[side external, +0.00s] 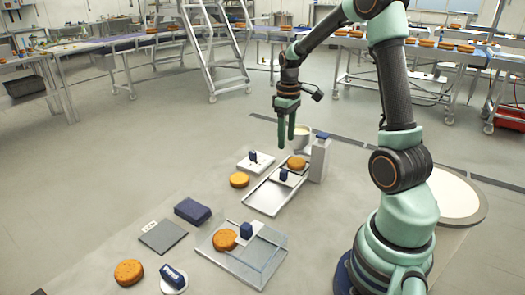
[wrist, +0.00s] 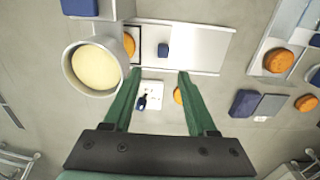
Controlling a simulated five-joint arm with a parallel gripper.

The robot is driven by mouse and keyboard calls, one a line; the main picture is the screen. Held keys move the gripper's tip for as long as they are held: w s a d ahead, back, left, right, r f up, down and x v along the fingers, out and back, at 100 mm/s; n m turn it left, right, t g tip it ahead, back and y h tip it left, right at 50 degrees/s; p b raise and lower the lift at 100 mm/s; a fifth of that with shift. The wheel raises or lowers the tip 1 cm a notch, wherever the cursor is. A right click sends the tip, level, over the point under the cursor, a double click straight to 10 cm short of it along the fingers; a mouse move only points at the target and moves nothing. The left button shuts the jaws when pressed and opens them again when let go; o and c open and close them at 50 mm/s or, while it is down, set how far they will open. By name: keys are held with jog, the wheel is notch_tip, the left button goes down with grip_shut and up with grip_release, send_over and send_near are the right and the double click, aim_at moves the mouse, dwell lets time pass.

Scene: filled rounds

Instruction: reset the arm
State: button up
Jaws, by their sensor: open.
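My gripper (side external: 286,148) hangs fingers-down in the side view, above the far end of the metal tray (side external: 262,203) and apart from everything. In the wrist view my gripper (wrist: 160,73) has its two green fingers spread with nothing between them.
A cream-filled pot (wrist: 95,68) and a pale upright container (side external: 320,160) stand close by the tray.

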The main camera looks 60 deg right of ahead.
jog(key=s+a+r+t, duration=0.2)
jog(key=a+r, duration=0.3)
jog(key=a, duration=0.6)
jog(key=s+a+r+t, duration=0.3)
jog(key=s+a+r, duration=0.1)
jog(key=a, duration=0.7)
jog(key=shift+a+r+t, duration=0.15)
jog(key=shift+r+t, duration=0.15)
jog(key=shift+r, duration=0.6)
